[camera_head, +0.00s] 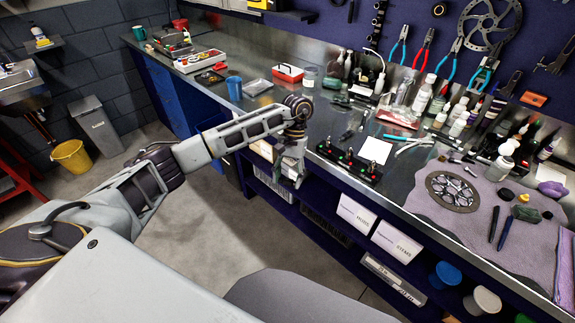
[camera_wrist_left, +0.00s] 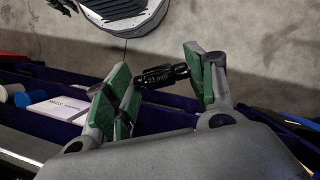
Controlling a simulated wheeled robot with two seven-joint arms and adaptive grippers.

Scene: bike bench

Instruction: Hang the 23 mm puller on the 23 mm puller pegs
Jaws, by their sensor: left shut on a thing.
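The 23 mm puller (camera_wrist_left: 160,77) is a short black cylinder with pale "23 mm" lettering, seen in the left wrist view. My left gripper (camera_wrist_left: 163,84) is shut on it, with a green-padded finger at each end. In the head view my left gripper (camera_head: 290,167) points down just off the bench's front edge, and the puller in it is too small or hidden to make out. I cannot pick out the 23 mm puller pegs for certain in either view. My right gripper is not in view.
A black stand (camera_head: 348,163) with small red and green parts sits near the bench edge, right of my left gripper. A grey mat (camera_head: 478,232) with a sprocket lies further right. Tools hang on the back wall. Labelled boxes (camera_head: 356,214) fill the shelf below.

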